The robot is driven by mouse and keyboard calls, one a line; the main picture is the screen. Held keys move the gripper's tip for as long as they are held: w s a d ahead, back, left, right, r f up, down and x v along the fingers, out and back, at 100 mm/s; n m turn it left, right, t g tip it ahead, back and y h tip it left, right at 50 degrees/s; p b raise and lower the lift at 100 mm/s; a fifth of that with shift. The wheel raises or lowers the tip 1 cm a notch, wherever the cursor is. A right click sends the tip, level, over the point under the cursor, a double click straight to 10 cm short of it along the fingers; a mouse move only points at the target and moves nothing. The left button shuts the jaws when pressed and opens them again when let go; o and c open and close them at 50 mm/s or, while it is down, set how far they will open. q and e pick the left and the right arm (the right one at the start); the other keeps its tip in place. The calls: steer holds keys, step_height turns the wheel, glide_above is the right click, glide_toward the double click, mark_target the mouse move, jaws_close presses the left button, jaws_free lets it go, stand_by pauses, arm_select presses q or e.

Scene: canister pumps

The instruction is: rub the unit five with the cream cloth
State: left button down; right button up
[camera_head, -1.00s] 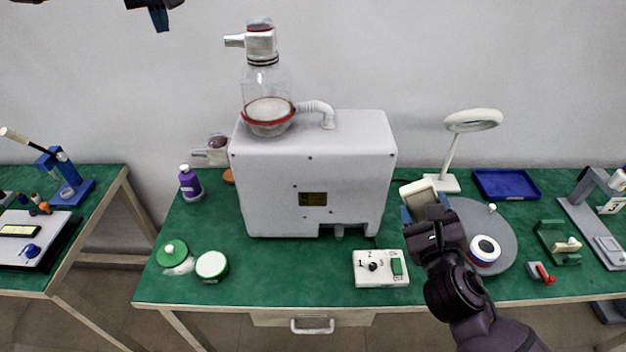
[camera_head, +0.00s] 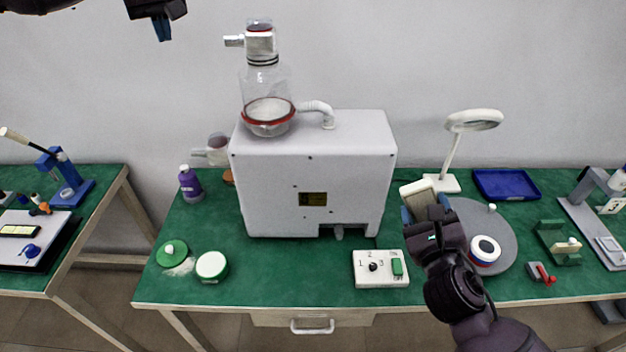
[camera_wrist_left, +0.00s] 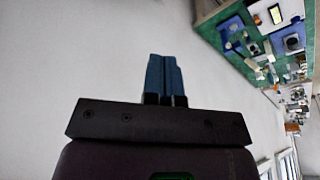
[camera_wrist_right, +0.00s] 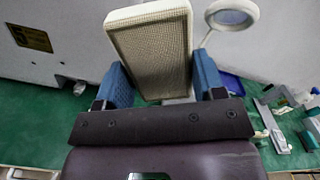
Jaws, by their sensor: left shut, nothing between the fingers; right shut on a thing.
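My right gripper (camera_head: 428,222) is shut on a cream block with a woven, mesh-like face (camera_head: 417,195), held above the table right of the large white machine (camera_head: 265,180). In the right wrist view the block (camera_wrist_right: 150,48) sits between the blue fingers (camera_wrist_right: 163,88); I cannot tell whether it is the cream cloth. My left gripper (camera_head: 163,28) is shut and empty, high at the upper left; its blue fingers (camera_wrist_left: 164,78) meet in the left wrist view.
A glass jar (camera_head: 267,100) stands on the machine. A round grey plate (camera_head: 500,225), a lamp (camera_head: 474,121) and a blue tray (camera_head: 506,184) are right.

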mark_target(413, 204)
stand_by(1.1)
steer(key=a, duration=0.1)
steer(key=w+a+r, duration=0.1)
steer(key=shift+a+r+y, duration=0.15)
steer(key=shift+a+y, duration=0.15)
steer(key=a+f, duration=0.6)
steer(key=a, duration=0.5)
steer(key=a+f, duration=0.6)
steer(key=a, duration=0.5)
steer(key=shift+w+f, duration=0.15)
steer(key=shift+w, duration=3.15)
steer(key=shift+w, duration=1)
steer(key=shift+d, duration=0.1)
